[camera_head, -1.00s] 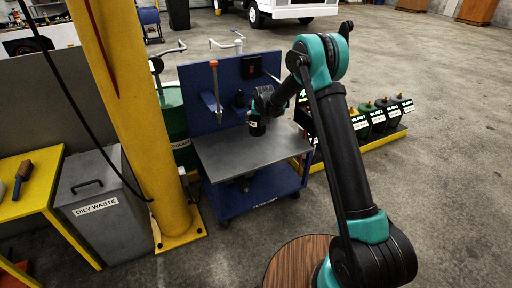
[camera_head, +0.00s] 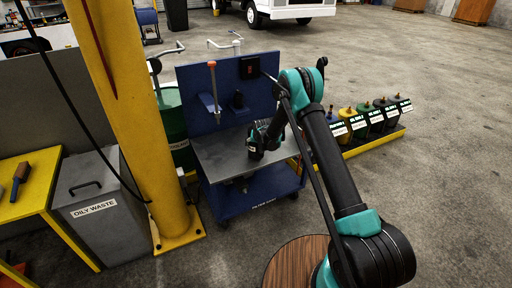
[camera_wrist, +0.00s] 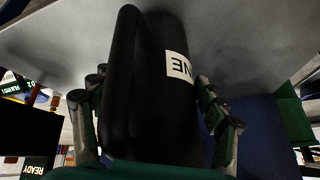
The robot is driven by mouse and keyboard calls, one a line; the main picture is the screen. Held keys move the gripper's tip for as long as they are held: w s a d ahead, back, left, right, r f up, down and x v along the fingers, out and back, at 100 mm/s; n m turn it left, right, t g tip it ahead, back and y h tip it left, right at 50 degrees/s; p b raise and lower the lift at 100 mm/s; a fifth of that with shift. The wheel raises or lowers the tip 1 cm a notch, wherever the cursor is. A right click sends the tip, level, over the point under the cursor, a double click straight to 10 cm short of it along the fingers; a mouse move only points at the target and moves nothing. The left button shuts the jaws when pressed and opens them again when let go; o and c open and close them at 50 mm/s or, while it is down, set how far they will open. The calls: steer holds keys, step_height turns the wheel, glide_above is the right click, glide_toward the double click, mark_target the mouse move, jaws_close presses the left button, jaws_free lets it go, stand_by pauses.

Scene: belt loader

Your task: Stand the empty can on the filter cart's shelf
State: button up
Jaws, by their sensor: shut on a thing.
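The can is black with a white label. It shows large in the wrist view (camera_wrist: 150,85) and small in the head view (camera_head: 255,150). My gripper (camera_head: 262,136) is shut on it, with a finger on each side in the wrist view (camera_wrist: 155,115). The filter cart (camera_head: 261,205) is blue, with a grey metal shelf (camera_head: 222,157) and a blue back panel. The can is over the right half of the shelf and looks upright. Its far end is at or very near the grey surface; I cannot tell if it touches.
The left part of the shelf is clear. A red-topped upright tool (camera_head: 214,85) stands at the back panel. A yellow post (camera_head: 135,120) and an oily waste bin (camera_head: 97,210) are left of the cart. Several labelled cans stand on a yellow tray (camera_head: 374,145) at right.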

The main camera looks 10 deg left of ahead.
steer(key=shift+f, duration=0.25)
steer(key=o, duration=1.4)
steer(key=shift+c, duration=0.2)
steer(key=shift+r, duration=0.15)
steer(key=v, duration=1.2)
steer(key=s+d+r+h, duration=0.1)
steer(key=s+d+r, duration=0.65)
steer(key=d, duration=0.25)
steer(key=s+d+r, duration=0.7)
steer(key=s+d, duration=0.2)
steer(key=d, duration=0.1)
steer(key=s+d, duration=0.3)
steer(key=s, duration=0.6)
steer(key=s+d+f+g, duration=0.1)
steer(key=s+d, duration=0.3)
steer(key=s, duration=0.5)
steer(key=s+d+m+h, duration=0.1)
steer(key=s+d, duration=0.3)
steer(key=s, duration=0.5)
steer(key=shift+s+d+f+g, duration=0.25)
steer(key=shift+s+f+g, duration=0.05)
steer(key=shift+g, duration=0.1)
